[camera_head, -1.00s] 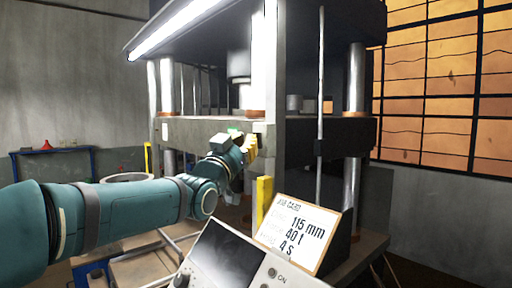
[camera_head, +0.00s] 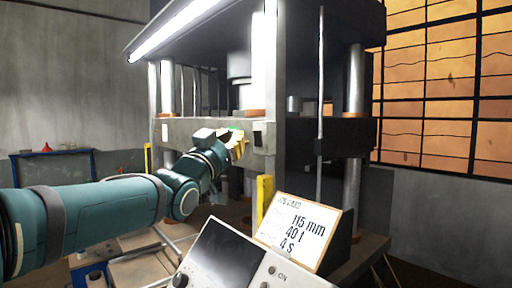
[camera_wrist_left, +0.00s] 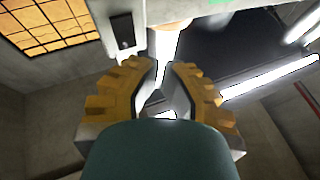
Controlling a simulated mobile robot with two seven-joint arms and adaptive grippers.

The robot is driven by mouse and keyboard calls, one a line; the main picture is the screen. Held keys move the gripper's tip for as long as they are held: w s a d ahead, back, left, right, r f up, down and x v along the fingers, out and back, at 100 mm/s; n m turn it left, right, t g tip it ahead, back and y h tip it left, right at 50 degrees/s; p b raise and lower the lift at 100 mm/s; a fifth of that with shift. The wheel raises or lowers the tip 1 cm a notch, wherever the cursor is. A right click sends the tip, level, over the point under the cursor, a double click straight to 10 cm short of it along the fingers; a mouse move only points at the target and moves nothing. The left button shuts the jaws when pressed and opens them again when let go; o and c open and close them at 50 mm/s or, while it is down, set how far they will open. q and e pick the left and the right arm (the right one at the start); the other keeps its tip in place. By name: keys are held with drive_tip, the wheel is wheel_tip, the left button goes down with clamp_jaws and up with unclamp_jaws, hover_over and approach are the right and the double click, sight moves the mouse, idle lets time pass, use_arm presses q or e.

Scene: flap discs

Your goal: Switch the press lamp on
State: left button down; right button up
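The press lamp (camera_head: 185,28) is a long tube under the upper edge of the press and shows bright white. A bright tube also shows in the left wrist view (camera_wrist_left: 270,80). A small dark switch on a plate (camera_head: 257,134) sits on the front of the press's crossbeam; what looks like the same dark plate with a small pale toggle is in the left wrist view (camera_wrist_left: 124,33). My left gripper (camera_head: 240,145), with yellow fingers, is just left of the switch. Its fingertips (camera_wrist_left: 165,65) are apart with nothing between them. My right gripper is not in view.
A job card (camera_head: 300,232) reading 115 mm, 40 t, 4 s stands on a control panel (camera_head: 225,258) at the front. A yellow post (camera_head: 264,197) rises behind the card. A blue-framed table (camera_head: 52,153) stands at the far left wall.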

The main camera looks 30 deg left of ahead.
use_arm(q)
drive_tip(key=shift+s+a+r, duration=0.1)
drive_tip(key=shift+s+a, duration=0.2)
drive_tip(key=shift+s, duration=0.4)
drive_tip(key=shift+s+a+r, duration=0.1)
drive_tip(key=shift+s+a, duration=0.2)
drive_tip(key=shift+s, duration=0.35)
